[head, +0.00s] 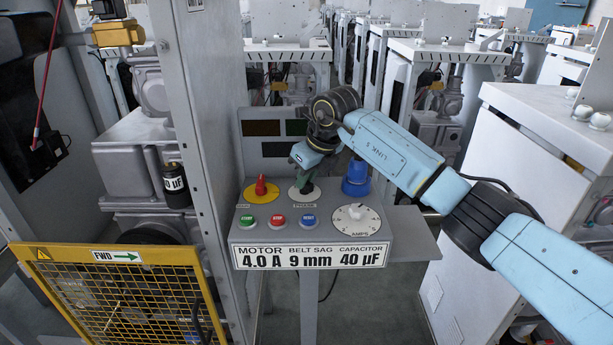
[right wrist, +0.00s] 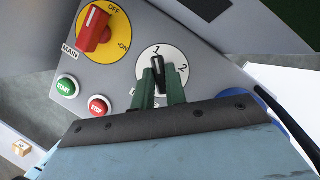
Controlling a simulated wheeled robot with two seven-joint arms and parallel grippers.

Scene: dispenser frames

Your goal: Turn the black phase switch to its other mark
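The black phase switch (right wrist: 157,72) sits on a round white dial (right wrist: 176,59) marked 1 and 2. Its tip points at the 1 in the right wrist view. My right gripper (right wrist: 160,84) has its two green fingers on either side of the switch knob, close against it, with little or no gap showing. In the head view my right gripper (head: 305,187) reaches down onto the white phase dial (head: 293,195) and hides most of the switch. My left gripper is not in view.
A grey post (head: 205,130) stands left of the panel; a yellow mesh guard (head: 115,300) is lower left.

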